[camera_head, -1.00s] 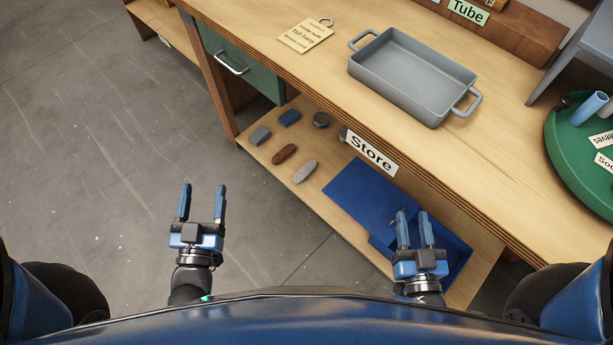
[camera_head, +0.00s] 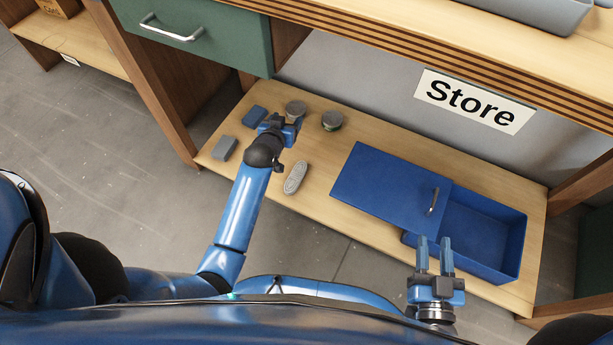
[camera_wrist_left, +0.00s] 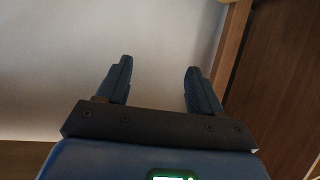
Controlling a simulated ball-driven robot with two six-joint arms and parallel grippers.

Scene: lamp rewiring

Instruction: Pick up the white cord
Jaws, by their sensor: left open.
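No thing in view is clearly a white cord. A pale grey oblong item (camera_head: 295,177) lies on the lower shelf; I cannot tell whether it is a cord. My left gripper (camera_head: 282,124) is over the shelf just above and left of that item in the head view. In the left wrist view the left gripper (camera_wrist_left: 158,66) is open and empty, facing a pale wall. My right gripper (camera_head: 434,243) is open and empty, in front of the blue box (camera_head: 485,232).
A blue lid (camera_head: 385,180) partly covers the box.

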